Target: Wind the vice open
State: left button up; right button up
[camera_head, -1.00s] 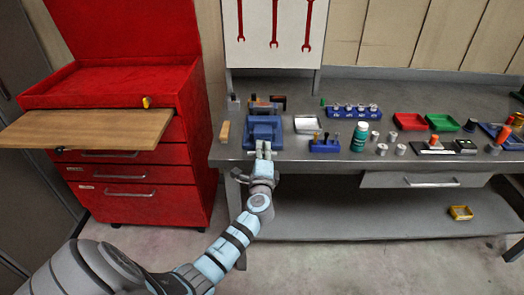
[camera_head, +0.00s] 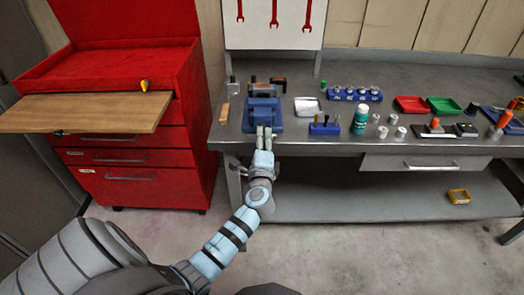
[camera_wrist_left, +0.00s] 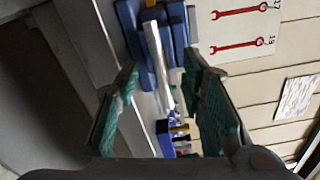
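The blue vice (camera_head: 262,113) stands at the left part of the bench, by its front edge. It also shows at the top of the left wrist view (camera_wrist_left: 130,25). My left gripper (camera_head: 264,130) is just in front of the vice, at its near side, fingers pointing towards it. In the left wrist view, its two green-padded fingers (camera_wrist_left: 160,72) are spread apart. A pale metal bar (camera_wrist_left: 158,60) shows between them, in front of the blue body. I cannot tell whether a finger touches it. My right gripper is not in view.
A small wooden block (camera_head: 224,114) lies left of the vice. A white tray (camera_head: 307,106), a blue tool holder (camera_head: 325,126) and a green bottle (camera_head: 361,120) stand to its right. A red cabinet (camera_head: 190,105) with a wooden board (camera_head: 85,113) is left of the bench.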

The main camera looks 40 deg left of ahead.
pick_arm(q)
jog(key=v, duration=0.8)
jog(key=shift+s+d, duration=0.25)
jog(key=s+d+f+n+g+h, duration=0.1)
jog(key=d+f+n+g+h, duration=0.15)
jog(key=f, duration=0.85)
jog(key=s+d+f+n+g+h, duration=0.1)
jog(key=d+f+h, duration=0.25)
jog(key=f, duration=0.65)
jog(key=s+d+f+n+g+h, duration=0.2)
jog(key=s+f+n+g+h, duration=0.15)
jog(key=s+f, duration=0.9)
jog(key=s+f+n+g, duration=0.3)
jog(key=s+f, duration=0.3)
jog(key=s, duration=0.7)
jog(key=s+f+n+g, duration=0.2)
jog(key=s+f, duration=0.5)
jog(key=s, duration=0.6)
jog(key=shift+f+n+g, duration=0.2)
jog(key=shift+n+g, duration=0.2)
jog(key=shift+g, duration=0.2)
